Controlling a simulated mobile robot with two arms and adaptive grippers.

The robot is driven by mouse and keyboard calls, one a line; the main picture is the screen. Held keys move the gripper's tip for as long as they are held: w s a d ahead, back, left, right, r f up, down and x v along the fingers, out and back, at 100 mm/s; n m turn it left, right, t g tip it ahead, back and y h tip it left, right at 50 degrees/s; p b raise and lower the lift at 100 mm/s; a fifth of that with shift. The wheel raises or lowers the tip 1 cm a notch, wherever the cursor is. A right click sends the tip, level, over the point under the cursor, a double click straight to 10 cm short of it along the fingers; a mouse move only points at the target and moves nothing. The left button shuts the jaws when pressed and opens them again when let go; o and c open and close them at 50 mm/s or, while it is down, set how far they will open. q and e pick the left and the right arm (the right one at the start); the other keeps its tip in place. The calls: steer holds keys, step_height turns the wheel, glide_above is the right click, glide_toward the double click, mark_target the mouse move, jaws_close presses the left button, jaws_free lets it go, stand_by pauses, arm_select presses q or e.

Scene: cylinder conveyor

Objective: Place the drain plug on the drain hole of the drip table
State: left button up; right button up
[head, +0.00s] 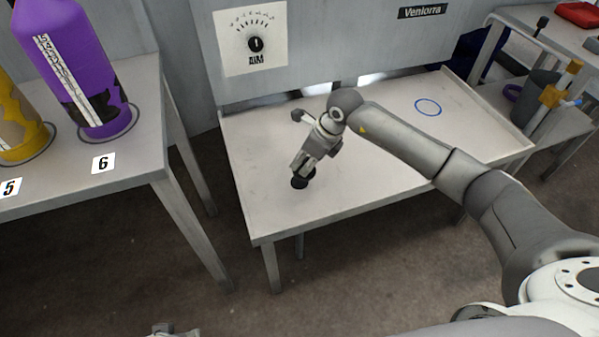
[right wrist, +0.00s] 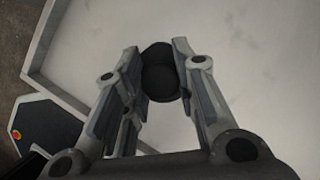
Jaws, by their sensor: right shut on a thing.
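The drip table (head: 262,222) is a pale table with a low rim at the centre of the head view. My right gripper (head: 301,175) is over its left front part, pointing down, and is shut on the drain plug (head: 299,183). The plug is a small black round piece. In the right wrist view the plug (right wrist: 160,78) sits between the two fingertips. I cannot tell whether the plug touches the table top.
A blue ring (head: 428,107) marks the table's back right. A side table (head: 150,125) at left holds a purple bottle (head: 78,65) and a yellow container (head: 18,135). A dial panel (head: 254,40) is on the wall behind. A bench with tools (head: 550,100) stands at right.

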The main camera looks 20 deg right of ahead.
mark_target(299, 169)
steer(key=shift+w+a+f, duration=0.2)
steer(key=shift+a+f, duration=0.25)
steer(key=shift+f, duration=0.15)
steer(key=f, duration=0.2)
steer(key=shift+a+f+b, duration=0.2)
steer(key=shift+f+b, duration=0.1)
steer(key=shift+b, duration=0.1)
arm_select(q)
steer(key=shift+w+v, duration=0.2)
steer(key=shift+v, duration=1.5)
arm_select(e)
steer(key=shift+w+f, duration=0.1)
steer(key=shift+f, duration=0.3)
steer(key=shift+f, duration=0.1)
steer(key=o, duration=1.1)
steer(key=shift+d, duration=0.1)
steer(key=shift+c, duration=0.2)
arm_select(q)
steer(key=shift+r, duration=0.3)
